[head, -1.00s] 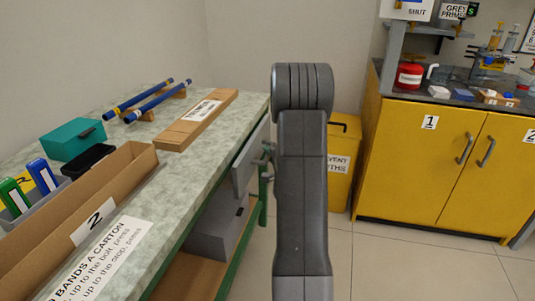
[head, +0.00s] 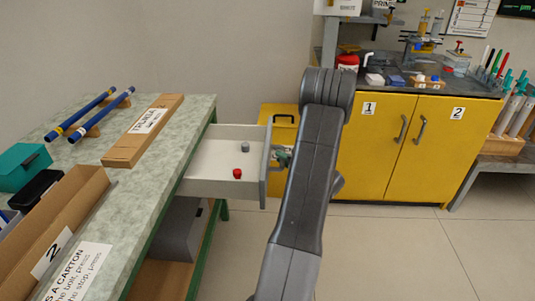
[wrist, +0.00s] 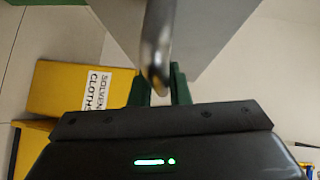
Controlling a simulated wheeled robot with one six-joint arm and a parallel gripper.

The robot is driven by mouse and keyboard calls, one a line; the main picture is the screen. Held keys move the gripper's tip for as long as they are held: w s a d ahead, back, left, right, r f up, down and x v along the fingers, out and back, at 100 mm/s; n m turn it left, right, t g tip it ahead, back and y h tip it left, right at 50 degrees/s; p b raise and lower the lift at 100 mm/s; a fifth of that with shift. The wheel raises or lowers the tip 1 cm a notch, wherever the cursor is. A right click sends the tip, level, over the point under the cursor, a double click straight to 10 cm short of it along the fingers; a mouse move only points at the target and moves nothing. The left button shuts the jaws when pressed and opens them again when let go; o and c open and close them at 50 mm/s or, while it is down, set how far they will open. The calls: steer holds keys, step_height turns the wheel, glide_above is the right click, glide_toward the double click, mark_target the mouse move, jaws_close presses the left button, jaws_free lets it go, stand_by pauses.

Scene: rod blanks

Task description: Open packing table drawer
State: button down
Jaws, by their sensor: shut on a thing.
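The packing table drawer (head: 215,184) stands pulled out from under the right side of the packing table (head: 190,117), well open. Its pale inside shows a red piece (head: 237,173) and a grey piece (head: 245,147). My gripper (head: 283,157) is at the outer face of the drawer front, partly hidden by my arm. In the wrist view the metal drawer handle (wrist: 155,45) runs down between the green fingers of my gripper (wrist: 160,88), which are shut on it. The grey drawer front (wrist: 200,25) fills the top of that view.
A yellow solvent cloths bin (head: 280,122) stands behind the drawer. A yellow cabinet (head: 385,150) with doors 1 and 2 is at the back right. A grey box (head: 180,230) sits on the shelf below. The floor at right is clear.

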steer(key=shift+d, duration=1)
steer(key=c, duration=1.4)
jaws_free()
steer(key=shift+o, duration=0.2)
steer(key=shift+s+d, duration=0.1)
steer(key=p+v, duration=0.2)
steer(key=v, duration=1.1)
steer(key=shift+s+d+p, duration=0.2)
steer(key=shift+d+p, duration=0.05)
steer(key=shift+p, duration=0.05)
steer(key=b+x, duration=0.2)
steer(key=x, duration=1.2)
steer(key=shift+s, duration=0.1)
